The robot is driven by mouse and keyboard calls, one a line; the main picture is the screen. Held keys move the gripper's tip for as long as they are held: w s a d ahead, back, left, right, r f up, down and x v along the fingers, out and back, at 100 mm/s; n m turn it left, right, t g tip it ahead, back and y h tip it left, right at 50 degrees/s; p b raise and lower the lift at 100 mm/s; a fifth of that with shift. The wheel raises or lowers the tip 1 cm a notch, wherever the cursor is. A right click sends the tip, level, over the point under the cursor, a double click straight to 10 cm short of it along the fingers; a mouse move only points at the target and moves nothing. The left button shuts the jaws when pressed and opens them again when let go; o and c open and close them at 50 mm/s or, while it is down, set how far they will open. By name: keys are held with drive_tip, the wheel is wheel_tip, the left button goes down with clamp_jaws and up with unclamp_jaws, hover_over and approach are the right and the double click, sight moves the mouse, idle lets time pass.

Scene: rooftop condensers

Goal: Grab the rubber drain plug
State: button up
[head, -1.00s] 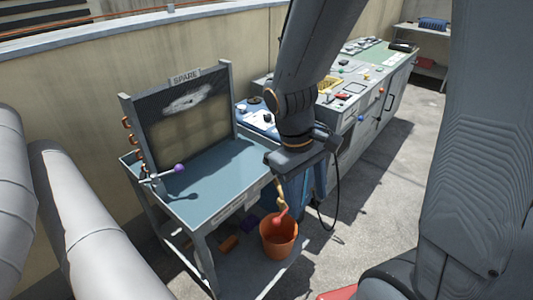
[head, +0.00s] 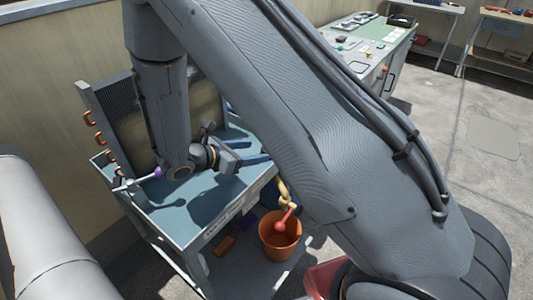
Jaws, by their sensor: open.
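My gripper (head: 248,152) is open over the right end of the blue-topped work table (head: 165,217), its fingers pointing right. I see nothing between the fingers. I cannot make out the rubber drain plug for certain in the head view; my arm hides much of the table and the area behind it.
A purple knob on a rod (head: 159,172) sticks out at the table's left, below copper hooks (head: 95,129). An orange bucket (head: 279,244) with a red-ended item stands below the table's right end. A grey workbench (head: 372,50) stands behind. Concrete floor at right is clear.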

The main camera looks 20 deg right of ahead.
drive_tip(key=x, duration=0.8)
drive_tip(key=shift+w+a+f+p, duration=0.1)
drive_tip(key=shift+f+p, duration=0.05)
drive_tip(key=shift+p, duration=0.15)
drive_tip(key=c, duration=1)
